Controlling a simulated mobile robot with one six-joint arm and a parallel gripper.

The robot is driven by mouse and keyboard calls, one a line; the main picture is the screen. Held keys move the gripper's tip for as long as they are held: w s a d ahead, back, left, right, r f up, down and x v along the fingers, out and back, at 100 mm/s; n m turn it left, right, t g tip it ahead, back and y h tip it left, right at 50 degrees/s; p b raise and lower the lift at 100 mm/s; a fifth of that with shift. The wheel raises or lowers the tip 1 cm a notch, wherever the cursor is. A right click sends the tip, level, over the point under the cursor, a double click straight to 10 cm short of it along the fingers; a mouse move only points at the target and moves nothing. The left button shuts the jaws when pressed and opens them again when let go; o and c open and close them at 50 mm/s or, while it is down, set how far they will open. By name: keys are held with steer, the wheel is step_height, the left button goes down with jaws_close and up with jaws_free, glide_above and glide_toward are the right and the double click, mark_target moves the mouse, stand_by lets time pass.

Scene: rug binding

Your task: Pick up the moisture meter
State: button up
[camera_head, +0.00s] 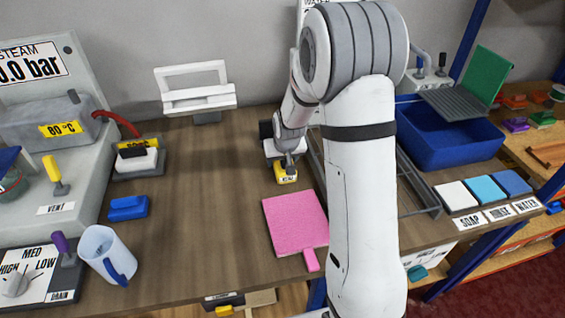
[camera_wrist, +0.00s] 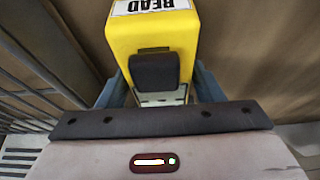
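I take the yellow block with a white printed label to be the moisture meter (camera_wrist: 120,40). In the wrist view it fills the top middle, with a dark grey part on its near face. In the head view the yellow block (camera_head: 286,178) is at the end of my arm, above or on the brown bench top; I cannot tell which. My gripper (camera_wrist: 160,88) has its blue-grey fingers on either side of the block. The fingertips are partly hidden behind it, and whether they press on its sides is unclear.
A pink pad (camera_head: 295,222) lies just in front of the yellow block. A wire rack (camera_head: 418,190) and a blue bin (camera_head: 450,140) stand to the right. A cup (camera_head: 101,252) and blue block (camera_head: 128,208) are left. The bench between is clear.

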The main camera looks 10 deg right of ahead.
steer(key=c, duration=0.8)
steer(key=shift+r, duration=0.1)
